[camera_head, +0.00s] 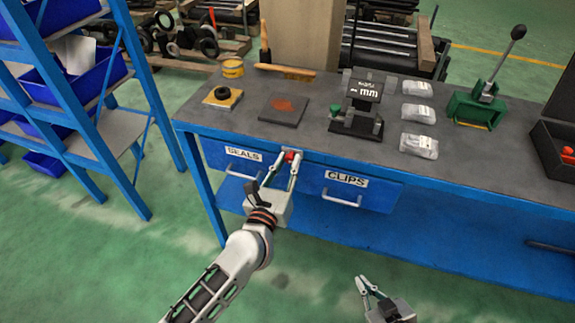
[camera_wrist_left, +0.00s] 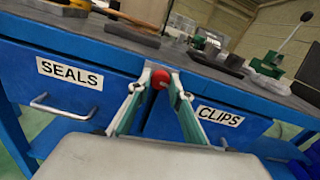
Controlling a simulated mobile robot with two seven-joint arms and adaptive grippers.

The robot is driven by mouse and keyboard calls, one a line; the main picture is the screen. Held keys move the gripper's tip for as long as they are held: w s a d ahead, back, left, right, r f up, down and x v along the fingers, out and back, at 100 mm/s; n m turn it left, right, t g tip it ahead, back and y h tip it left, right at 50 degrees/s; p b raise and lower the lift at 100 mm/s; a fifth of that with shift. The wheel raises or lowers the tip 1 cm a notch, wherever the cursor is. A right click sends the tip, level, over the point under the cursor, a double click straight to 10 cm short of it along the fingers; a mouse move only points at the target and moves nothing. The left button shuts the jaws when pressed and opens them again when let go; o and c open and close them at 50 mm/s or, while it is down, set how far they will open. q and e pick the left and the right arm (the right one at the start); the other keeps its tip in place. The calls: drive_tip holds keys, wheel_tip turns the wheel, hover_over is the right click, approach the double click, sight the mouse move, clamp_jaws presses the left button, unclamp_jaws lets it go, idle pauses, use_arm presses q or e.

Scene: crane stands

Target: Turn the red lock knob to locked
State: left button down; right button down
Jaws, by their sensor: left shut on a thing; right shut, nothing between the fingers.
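The red lock knob (camera_head: 290,156) sits on the front of the blue workbench, between the drawer marked SEALS (camera_head: 240,160) and the drawer marked CLIPS (camera_head: 350,187). My left gripper (camera_head: 286,160) is shut on the knob. In the left wrist view the red knob (camera_wrist_left: 160,79) shows between my left fingertips (camera_wrist_left: 160,82). The fingers hide its sides, and I cannot tell which way it is turned. Both drawers look closed. My right gripper (camera_head: 368,286) is shut and empty, low in front of the bench and apart from it.
A blue shelf rack (camera_head: 150,90) stands left. The green floor in front is clear.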

use_arm(q)
drive_tip(key=shift+f+n, duration=0.15)
drive_tip(key=shift+n, duration=0.45)
drive_tip(key=c, duration=1.8)
unclamp_jaws()
drive_tip(key=v, duration=1.2)
